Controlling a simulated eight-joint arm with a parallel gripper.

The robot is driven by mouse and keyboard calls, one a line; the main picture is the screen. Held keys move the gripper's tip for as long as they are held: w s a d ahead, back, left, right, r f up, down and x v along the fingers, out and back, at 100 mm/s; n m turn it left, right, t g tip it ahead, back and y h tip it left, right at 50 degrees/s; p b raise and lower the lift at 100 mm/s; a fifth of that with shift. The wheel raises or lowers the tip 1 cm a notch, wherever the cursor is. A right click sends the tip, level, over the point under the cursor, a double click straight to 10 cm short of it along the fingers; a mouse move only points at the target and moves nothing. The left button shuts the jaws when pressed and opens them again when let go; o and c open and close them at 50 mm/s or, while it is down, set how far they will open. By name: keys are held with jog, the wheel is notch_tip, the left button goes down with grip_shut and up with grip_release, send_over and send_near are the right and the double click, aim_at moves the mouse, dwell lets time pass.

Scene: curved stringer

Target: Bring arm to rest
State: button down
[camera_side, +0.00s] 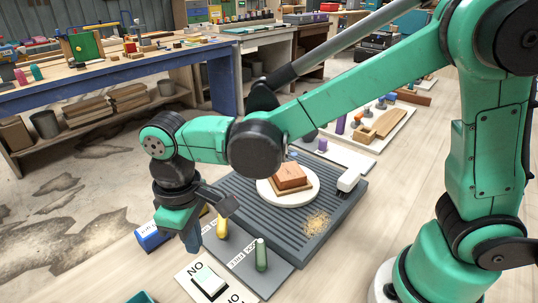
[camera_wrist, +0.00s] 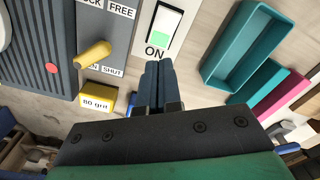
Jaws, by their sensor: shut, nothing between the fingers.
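My gripper (camera_side: 191,243) hangs down at the near left of the side view, beside the switch plate. In the wrist view its dark fingers (camera_wrist: 158,72) are together with nothing between them. They point toward the "ON" label of the white switch (camera_wrist: 163,38), whose rocker shows green on the ON side. In the side view the switch (camera_side: 209,281) lies just in front of my gripper. I cannot tell whether the fingers touch anything.
A grey grooved bed (camera_side: 330,205) carries a white disc (camera_side: 268,193) with a brown block (camera_side: 290,177). A panel has a yellow lever (camera_wrist: 95,54) and a green lever (camera_side: 261,256). A yellow "80 grit" block (camera_wrist: 97,103) and teal tray (camera_wrist: 222,68) are near the fingers.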

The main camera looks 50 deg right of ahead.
jog(key=s+d+r+m+t, duration=0.1)
jog(key=d+r+m+t, duration=0.1)
jog(key=d, duration=0.6)
jog(key=s+d+r+m+t, duration=0.2)
jog(key=d+r+m+t, duration=0.1)
jog(key=d, duration=0.6)
jog(key=shift+d+r+m+t, duration=0.2)
jog(key=shift+m+t, duration=0.3)
jog(key=shift+t, duration=0.6)
